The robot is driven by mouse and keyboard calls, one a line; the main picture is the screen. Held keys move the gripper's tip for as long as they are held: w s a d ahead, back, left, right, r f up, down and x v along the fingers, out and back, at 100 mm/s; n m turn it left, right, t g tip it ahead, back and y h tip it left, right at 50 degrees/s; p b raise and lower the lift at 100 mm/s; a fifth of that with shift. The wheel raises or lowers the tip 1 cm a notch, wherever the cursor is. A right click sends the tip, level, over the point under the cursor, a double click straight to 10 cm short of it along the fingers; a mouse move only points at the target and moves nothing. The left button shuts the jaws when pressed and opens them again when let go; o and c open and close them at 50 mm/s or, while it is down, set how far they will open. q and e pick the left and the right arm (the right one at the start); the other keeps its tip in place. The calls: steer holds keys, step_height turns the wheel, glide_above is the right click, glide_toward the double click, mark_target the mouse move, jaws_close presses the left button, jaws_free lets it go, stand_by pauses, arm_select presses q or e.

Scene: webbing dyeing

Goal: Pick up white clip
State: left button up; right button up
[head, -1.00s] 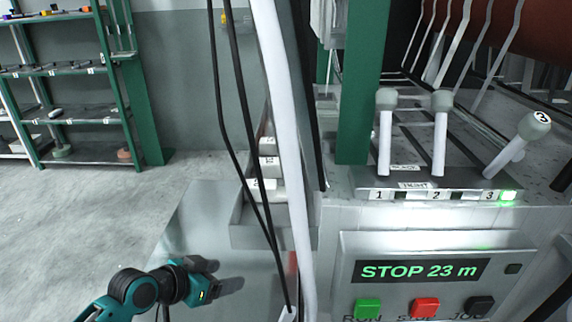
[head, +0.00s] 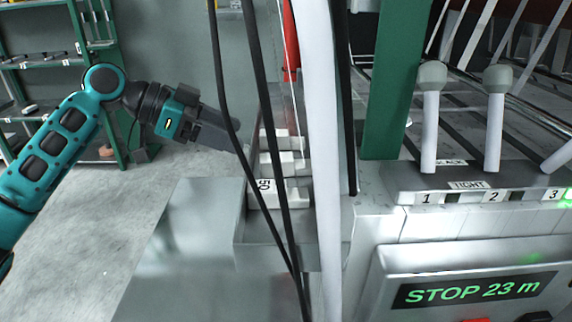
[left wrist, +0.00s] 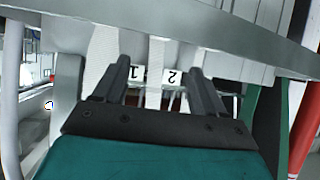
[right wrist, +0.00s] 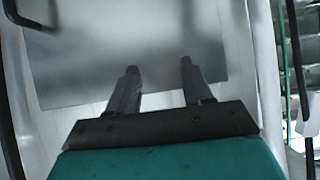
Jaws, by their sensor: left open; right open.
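Several white blocks stand in a row in a metal tray behind the cables in the head view, the nearest (head: 276,194) bearing dark marks. I cannot tell whether one of them is the white clip. My left gripper (head: 229,140) is left of them, open and empty. In the left wrist view, my left gripper (left wrist: 158,72) faces pale webbing strips with white tags marked 1 (left wrist: 135,73) and 2 (left wrist: 173,78). My right gripper (right wrist: 159,70) is open and empty above a grey metal surface (right wrist: 130,50) in the right wrist view; it is outside the head view.
Black cables (head: 262,130) and a white post (head: 325,150) stand in front of the tray. A control panel (head: 470,292) reading STOP 23 m and levers (head: 430,120) are at right. A green shelf (head: 110,75) stands at back left. Floor (head: 90,230) at left is clear.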

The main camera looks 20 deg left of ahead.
mark_target(285, 156)
arm_select(q)
steer(key=x, duration=1)
steer(key=shift+f+b, duration=0.15)
steer(key=shift+b, duration=0.15)
steer(key=shift+a, duration=0.1)
steer(key=shift+s, duration=0.1)
steer(key=c, duration=1.1)
steer(key=shift+c, duration=0.2)
